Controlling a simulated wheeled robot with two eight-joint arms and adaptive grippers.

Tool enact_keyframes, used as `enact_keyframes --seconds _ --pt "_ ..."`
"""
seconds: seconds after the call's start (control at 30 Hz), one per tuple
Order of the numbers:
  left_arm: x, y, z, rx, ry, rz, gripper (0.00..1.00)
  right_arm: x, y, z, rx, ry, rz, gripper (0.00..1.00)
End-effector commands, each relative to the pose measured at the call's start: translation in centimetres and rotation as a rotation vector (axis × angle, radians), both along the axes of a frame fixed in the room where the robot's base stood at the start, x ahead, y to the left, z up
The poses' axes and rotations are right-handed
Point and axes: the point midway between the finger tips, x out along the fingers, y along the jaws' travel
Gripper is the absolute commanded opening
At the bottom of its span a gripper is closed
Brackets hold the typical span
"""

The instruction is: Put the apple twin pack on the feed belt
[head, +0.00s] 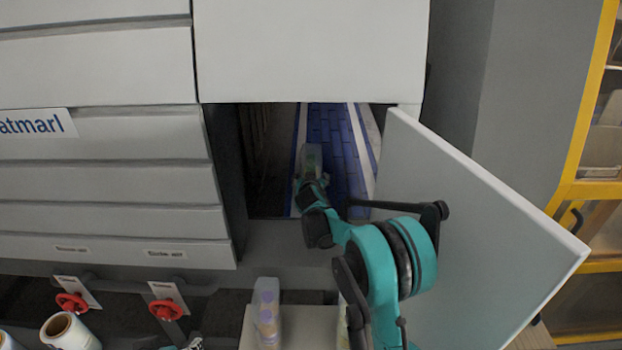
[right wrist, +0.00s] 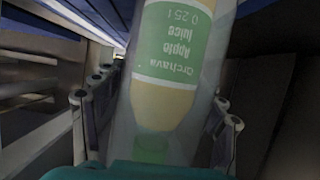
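The apple twin pack (right wrist: 168,75), clear film over pale-yellow juice with a green "Apple Juice" label, fills the middle of the right wrist view. In the head view the pack (head: 312,157) is inside the opening, over the left side of the blue feed belt (head: 335,135). My right gripper (head: 310,178) reaches in through the opening. Its fingers (right wrist: 157,112) lie along both sides of the pack and look shut on it. I cannot tell whether the pack touches the belt. A small part of what looks like my left gripper (head: 192,343) shows at the bottom edge.
An open grey door (head: 480,215) stands close to the right of my right arm. A white panel (head: 310,50) hangs above the opening. Red valves (head: 166,309) and a label roll (head: 68,331) are lower left.

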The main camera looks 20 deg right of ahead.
Motion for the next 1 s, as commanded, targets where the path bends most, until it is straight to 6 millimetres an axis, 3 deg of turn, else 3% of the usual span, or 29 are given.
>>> enact_keyframes --seconds 0.3,0.8,1.0 --pt "0.0 0.0 0.4 0.000 0.000 0.000 0.71 -0.2 0.1 0.6 0.000 0.000 0.001 0.71" --pt "0.0 0.0 0.5 0.000 0.000 0.000 0.71 -9.0 2.6 4.2 0.000 0.000 0.001 0.71" --pt "0.0 0.0 0.6 0.000 0.000 0.000 0.71 -10.5 3.0 4.9 0.000 0.000 0.000 0.71"
